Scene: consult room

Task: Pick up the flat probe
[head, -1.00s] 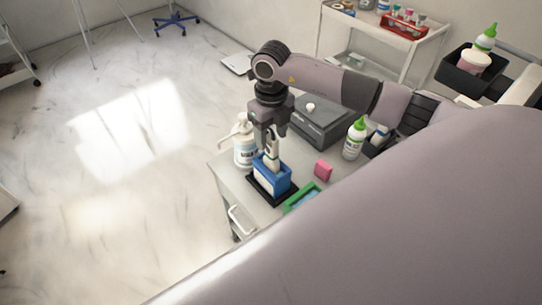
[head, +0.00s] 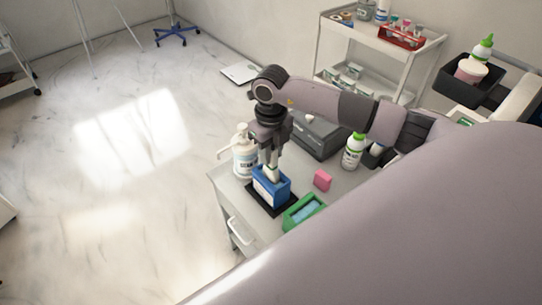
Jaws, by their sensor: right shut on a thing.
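A blue box-shaped holder (head: 272,187) with a white front label stands on a black mat (head: 262,207) near the cart's left front corner. A small pale piece (head: 272,173), which looks like the top of the flat probe, sticks up from the holder's opening. My right gripper (head: 270,168) points down over the holder and is shut on this piece. The probe's lower part is hidden inside the holder. My left gripper is not in view.
Open floor lies left.

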